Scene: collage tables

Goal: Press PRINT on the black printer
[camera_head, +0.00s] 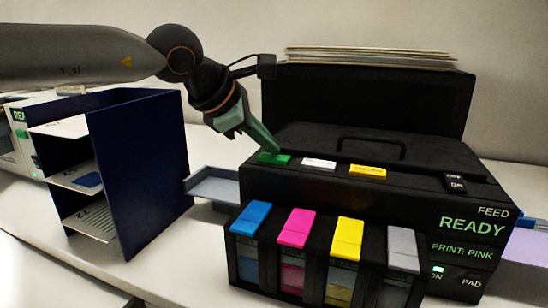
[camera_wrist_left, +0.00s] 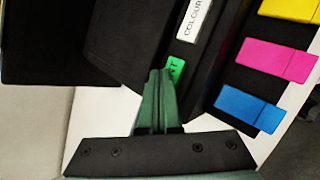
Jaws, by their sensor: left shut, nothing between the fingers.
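The black printer (camera_head: 405,195) stands on the table at the right in the head view. A green button (camera_head: 273,158) is at the left end of its top front edge. My right gripper is not in view.
White (camera_head: 319,163) and yellow (camera_head: 367,172) buttons sit right of the green one. Blue, magenta, yellow and grey ink tanks (camera_head: 293,228) line the front. The display (camera_head: 472,227) reads READY and PRINT: PINK. A blue shelf rack (camera_head: 150,170) and grey tray (camera_head: 213,184) stand left.

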